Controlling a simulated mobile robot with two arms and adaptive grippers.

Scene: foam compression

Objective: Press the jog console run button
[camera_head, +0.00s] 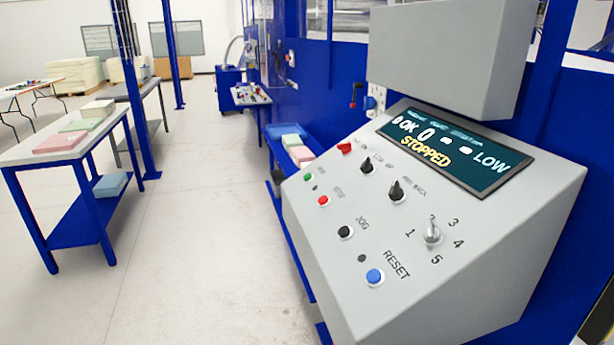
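The grey sloped jog console (420,290) fills the right side of the head view. A small green button (308,177) sits at its upper left edge; its label is too small to read surely. A red button (323,200) is just below it. A black button (345,232) is by the JOG label, and a blue button (375,277) is by RESET. The display (455,150) reads STOPPED and LOW. Neither of my grippers is in view, and nothing touches the console's buttons.
Black selector knobs (397,191) and a numbered silver knob (432,234) stand up from the panel. A grey box (450,55) overhangs behind the display. A blue-legged table (60,150) with foam blocks stands at left. The floor (215,220) between is clear.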

